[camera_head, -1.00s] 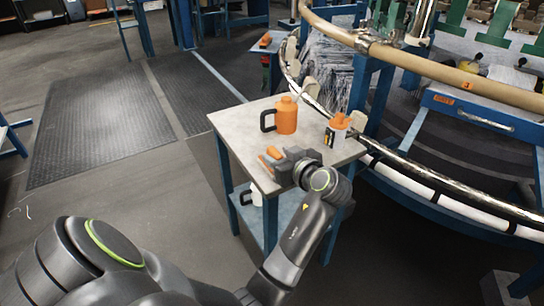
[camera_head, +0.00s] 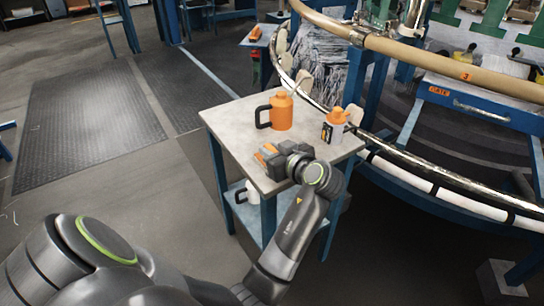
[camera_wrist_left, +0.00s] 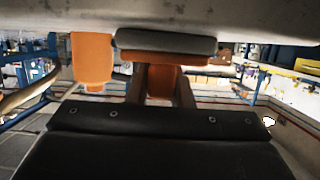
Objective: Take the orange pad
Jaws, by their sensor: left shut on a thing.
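The orange pad (camera_wrist_left: 167,58) has a grey layer against the tabletop in the left wrist view, where the scene appears upside down. In the head view, the pad (camera_head: 269,148) shows only in small orange parts at the table's near left edge, mostly hidden by my gripper. My left gripper (camera_head: 266,154) is low at the tabletop and shut on the pad. Its two fingers (camera_wrist_left: 163,86) stand against the orange part in the wrist view. My right gripper is in neither view.
The pad is at a small grey-topped table (camera_head: 225,125) with blue legs. An orange jug (camera_head: 281,112) with a black handle and an orange-capped bottle (camera_head: 334,125) stand behind the gripper. The loom's curved rail (camera_head: 430,178) runs close along the right. Open floor lies left.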

